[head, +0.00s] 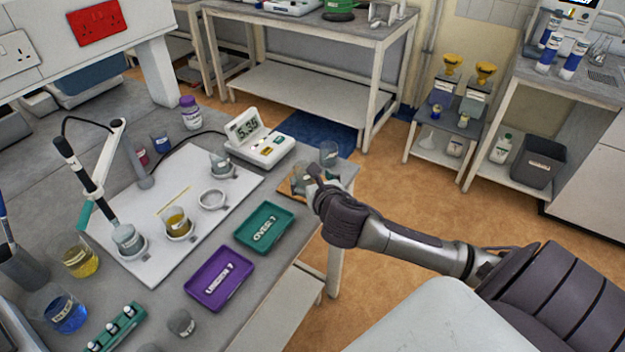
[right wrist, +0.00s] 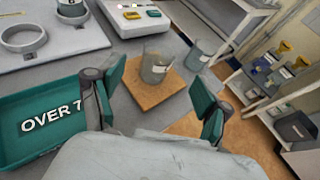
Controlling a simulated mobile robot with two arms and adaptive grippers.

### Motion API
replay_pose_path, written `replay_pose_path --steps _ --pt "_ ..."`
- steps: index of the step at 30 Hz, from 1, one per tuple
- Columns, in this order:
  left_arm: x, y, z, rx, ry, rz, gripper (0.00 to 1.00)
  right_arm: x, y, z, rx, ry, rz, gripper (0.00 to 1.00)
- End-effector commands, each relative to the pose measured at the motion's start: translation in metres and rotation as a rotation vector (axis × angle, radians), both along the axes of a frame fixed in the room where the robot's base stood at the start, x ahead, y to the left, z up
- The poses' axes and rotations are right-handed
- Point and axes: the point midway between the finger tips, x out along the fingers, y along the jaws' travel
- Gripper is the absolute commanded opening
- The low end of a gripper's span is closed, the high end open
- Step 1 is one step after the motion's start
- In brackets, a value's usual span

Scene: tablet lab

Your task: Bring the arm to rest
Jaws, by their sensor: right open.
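My right arm reaches in from the right in the head view, and its gripper (head: 314,186) is over the bench's right edge. In the right wrist view the gripper (right wrist: 158,102) has its teal-padded fingers wide apart with nothing held between them. A small glass beaker (right wrist: 155,68) on a wooden board (right wrist: 160,92) shows beyond and between the fingers; I see a gap to each finger. In the head view the arm partly hides this board (head: 286,186). My left gripper is not in view.
A green "OVER 7" tray (head: 264,228) and a purple "UNDER 7" tray (head: 220,277) lie left of the gripper. A meter (head: 258,138) and another beaker (head: 329,153) stand behind it. A white mat (head: 165,258) holds small beakers and a probe stand. Open floor lies right of the bench.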

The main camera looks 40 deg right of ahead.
Motion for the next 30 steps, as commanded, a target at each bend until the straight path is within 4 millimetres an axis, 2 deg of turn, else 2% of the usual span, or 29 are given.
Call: replay_pose_path --steps 14,17,20,23,27,30 --pt "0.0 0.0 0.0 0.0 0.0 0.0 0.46 0.0 0.0 0.0 0.002 0.0 -0.001 0.77" --pt "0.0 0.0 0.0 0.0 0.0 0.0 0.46 -0.006 0.005 -0.007 0.068 0.003 -0.026 0.77" --pt "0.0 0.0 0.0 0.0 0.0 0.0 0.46 -0.025 0.02 -0.025 0.276 0.007 -0.121 0.77" --pt "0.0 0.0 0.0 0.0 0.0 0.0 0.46 -0.059 0.043 -0.051 0.62 0.016 -0.314 0.77" --pt "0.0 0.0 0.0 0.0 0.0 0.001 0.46 -0.119 0.076 -0.083 1.129 0.021 -0.714 0.77" --pt "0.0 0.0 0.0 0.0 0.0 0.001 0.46 -0.154 0.093 -0.096 1.383 0.004 -0.987 0.77"
